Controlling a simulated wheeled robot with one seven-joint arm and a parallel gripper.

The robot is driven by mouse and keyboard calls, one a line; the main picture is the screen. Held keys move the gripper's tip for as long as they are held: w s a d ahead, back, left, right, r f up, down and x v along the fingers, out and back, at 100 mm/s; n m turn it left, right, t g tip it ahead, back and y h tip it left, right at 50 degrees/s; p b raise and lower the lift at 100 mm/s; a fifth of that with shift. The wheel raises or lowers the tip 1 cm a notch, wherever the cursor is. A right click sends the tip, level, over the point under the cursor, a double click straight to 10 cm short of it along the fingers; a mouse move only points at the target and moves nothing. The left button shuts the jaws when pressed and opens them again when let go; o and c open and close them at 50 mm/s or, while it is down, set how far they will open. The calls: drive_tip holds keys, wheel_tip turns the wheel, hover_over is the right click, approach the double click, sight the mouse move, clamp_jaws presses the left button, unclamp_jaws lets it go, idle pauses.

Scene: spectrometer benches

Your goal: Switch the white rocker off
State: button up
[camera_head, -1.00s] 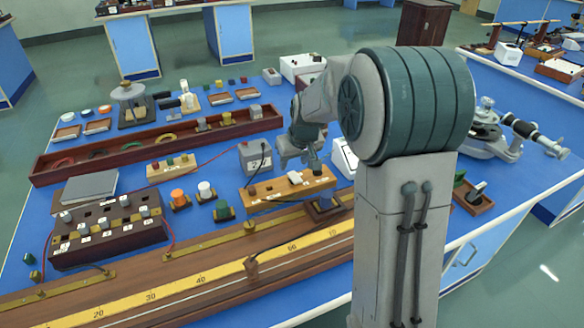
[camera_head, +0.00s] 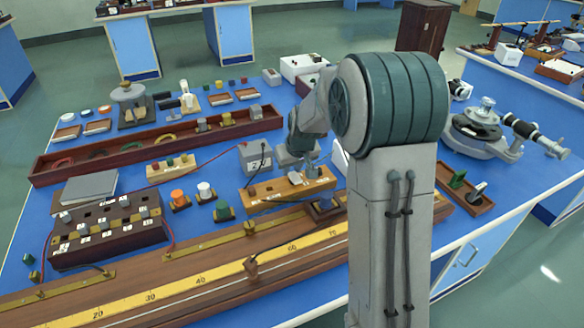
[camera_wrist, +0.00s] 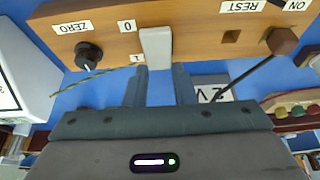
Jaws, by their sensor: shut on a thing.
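The white rocker (camera_wrist: 156,46) sits on a wooden block (camera_wrist: 197,20), with "0" beside its upper half and "1" beside its lower end in the wrist view. In the head view the rocker (camera_head: 295,178) shows as a small white patch on the block (camera_head: 262,192), just left of my fingers. My gripper (camera_wrist: 161,72) is at the rocker's lower end, one finger at each side, shut on it. The exact contact at the fingertips is hard to see. Which way the rocker is tipped I cannot tell.
A black ZERO knob (camera_wrist: 88,56) and a brown knob (camera_wrist: 283,41) flank the rocker on the block. A grey box (camera_head: 255,158) stands behind the block. A long wooden rail with a yellow scale (camera_head: 205,277) lies in front. A dark wire crosses near my right finger.

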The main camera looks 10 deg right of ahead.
drive_tip(key=shift+f+b, duration=0.15)
drive_tip(key=shift+b, duration=0.25)
drive_tip(key=shift+f+b, duration=0.1)
drive_tip(key=shift+b, duration=0.45)
drive_tip(key=t+b, duration=0.1)
drive_tip(key=b, duration=0.2)
drive_tip(key=shift+s, duration=0.15)
drive_tip(key=t+b, duration=0.1)
drive_tip(key=b, duration=0.3)
drive_tip(key=shift+s+d+y, duration=0.1)
drive_tip(key=shift+s+y, duration=0.05)
drive_tip(key=shift+y, duration=0.15)
drive_tip(key=shift+s+r+t+b, duration=0.1)
drive_tip(key=shift+r+t+b, duration=0.35)
drive_tip(key=shift+b, duration=0.85)
drive_tip(key=o, duration=1)
